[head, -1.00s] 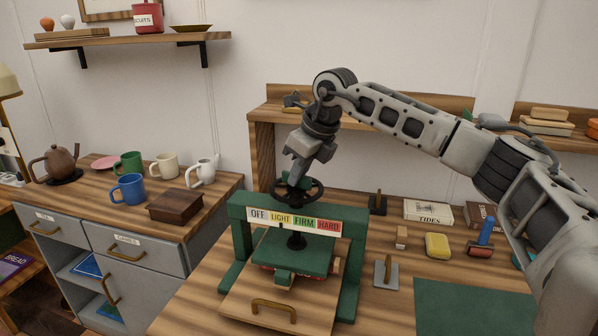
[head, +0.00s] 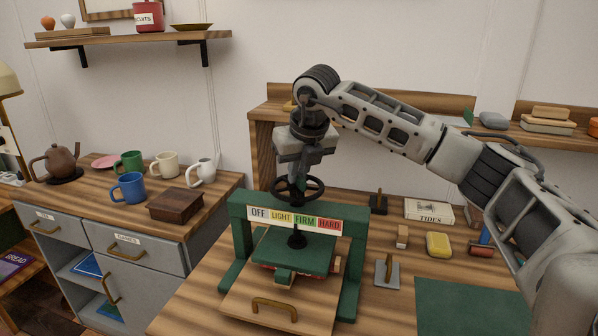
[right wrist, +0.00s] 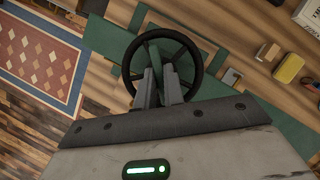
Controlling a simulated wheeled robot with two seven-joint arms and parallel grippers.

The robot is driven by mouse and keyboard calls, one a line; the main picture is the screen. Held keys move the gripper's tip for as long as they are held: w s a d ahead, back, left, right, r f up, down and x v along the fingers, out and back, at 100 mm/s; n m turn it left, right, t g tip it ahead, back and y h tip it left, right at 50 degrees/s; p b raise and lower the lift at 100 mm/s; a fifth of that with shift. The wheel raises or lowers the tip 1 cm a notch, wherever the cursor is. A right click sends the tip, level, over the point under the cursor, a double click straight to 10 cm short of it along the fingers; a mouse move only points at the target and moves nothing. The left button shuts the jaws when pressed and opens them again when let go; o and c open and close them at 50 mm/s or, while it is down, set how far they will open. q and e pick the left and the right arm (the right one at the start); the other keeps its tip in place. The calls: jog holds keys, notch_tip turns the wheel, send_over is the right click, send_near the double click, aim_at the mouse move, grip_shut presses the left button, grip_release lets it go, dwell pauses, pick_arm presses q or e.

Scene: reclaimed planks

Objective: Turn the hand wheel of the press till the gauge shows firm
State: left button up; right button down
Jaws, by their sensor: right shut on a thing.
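The green press (head: 350,262) stands on the wooden bench. Its dark hand wheel (head: 314,188) sits on top of the frame and also shows from above in the right wrist view (right wrist: 193,50). The gauge strip (head: 294,220) reads OFF, LIGHT, FIRM and HARD; I cannot make out a pointer on it. My right gripper (head: 298,178) reaches down to the wheel from above. In the right wrist view its fingers (right wrist: 162,80) are shut on the wheel near its middle; the exact contact is partly hidden. My left gripper is not in view.
A wooden board with a brass handle (head: 273,303) lies under the press plate. Right of the press are a grey block with a handle (head: 386,272), a yellow sponge (head: 438,244) and a green mat (head: 470,305). Mugs and a wooden box (head: 175,205) stand on the left cabinet.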

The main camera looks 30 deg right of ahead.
jog(key=shift+r+m+h, duration=0.1)
jog(key=shift+m+h, duration=0.5)
jog(key=shift+m, duration=1.1)
jog(key=c, duration=1.5)
grip_release()
jog(key=shift+a, duration=0.1)
jog(key=v, duration=1.6)
jog(key=shift+w, duration=0.35)
